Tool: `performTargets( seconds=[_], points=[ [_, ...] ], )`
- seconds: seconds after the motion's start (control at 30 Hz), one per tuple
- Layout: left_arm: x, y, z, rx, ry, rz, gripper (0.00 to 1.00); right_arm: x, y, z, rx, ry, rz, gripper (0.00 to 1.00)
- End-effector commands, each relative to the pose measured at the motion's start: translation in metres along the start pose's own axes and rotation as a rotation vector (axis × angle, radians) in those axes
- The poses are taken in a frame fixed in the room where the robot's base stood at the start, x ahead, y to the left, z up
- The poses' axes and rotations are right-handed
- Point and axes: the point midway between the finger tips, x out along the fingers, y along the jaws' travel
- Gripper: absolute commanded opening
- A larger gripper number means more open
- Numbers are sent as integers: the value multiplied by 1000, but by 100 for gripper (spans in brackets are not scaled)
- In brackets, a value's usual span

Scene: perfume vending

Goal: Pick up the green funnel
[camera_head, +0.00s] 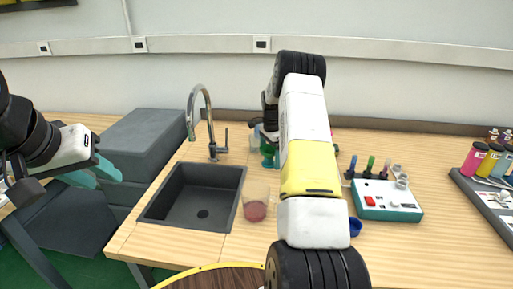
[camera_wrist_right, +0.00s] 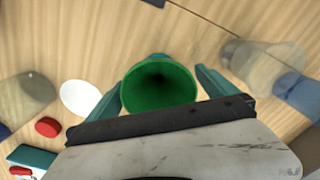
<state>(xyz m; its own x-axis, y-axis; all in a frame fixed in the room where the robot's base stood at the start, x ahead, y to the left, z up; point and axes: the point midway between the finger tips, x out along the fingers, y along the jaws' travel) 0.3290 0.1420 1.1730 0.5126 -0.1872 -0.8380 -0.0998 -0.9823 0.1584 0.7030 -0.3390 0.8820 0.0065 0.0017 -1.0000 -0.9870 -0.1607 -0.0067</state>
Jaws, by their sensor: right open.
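The green funnel (camera_wrist_right: 158,85) shows its round open mouth in the right wrist view, with a dark hole at its centre. My right gripper (camera_wrist_right: 162,92) is open, with one teal finger on each side of the funnel; I cannot tell whether they touch it. In the head view, a green part, likely the funnel (camera_head: 267,148), shows at the back of the table, right of the tap, partly hidden by my right arm. My left gripper (camera_head: 97,172) is open and empty at the left, away from the funnel.
A dark sink (camera_head: 195,193) with a tall tap (camera_head: 207,118) is left of my right arm. A cup with reddish contents (camera_head: 256,207) stands near the sink. A teal-and-white device (camera_head: 388,203) is at the right. Clear containers (camera_wrist_right: 255,65) flank the funnel in the right wrist view.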

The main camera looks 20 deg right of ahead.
Motion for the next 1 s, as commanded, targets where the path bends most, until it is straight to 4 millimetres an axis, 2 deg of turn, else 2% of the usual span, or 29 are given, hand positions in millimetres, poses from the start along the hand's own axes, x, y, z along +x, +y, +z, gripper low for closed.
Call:
performTargets(
  seconds=[0.17,0.4,0.5,0.77,0.87,1.0],
  points=[
    [0,0,0,0,0,0,36,0,0,0,0,1,0,96],
    [0,0,0,0,0,0,36,-1,0,0,0,1,-1,48],
    [0,0,0,0,0,0,36,-1,0,0,0,1,-1,33],
    [0,0,0,0,0,0,36,-6,-1,0,0,2,-2,33],
    [0,0,0,0,0,0,36,-19,-1,0,0,3,-3,33],
    [0,0,0,0,0,0,36,-47,-2,0,-1,3,-4,33]
  ],
)
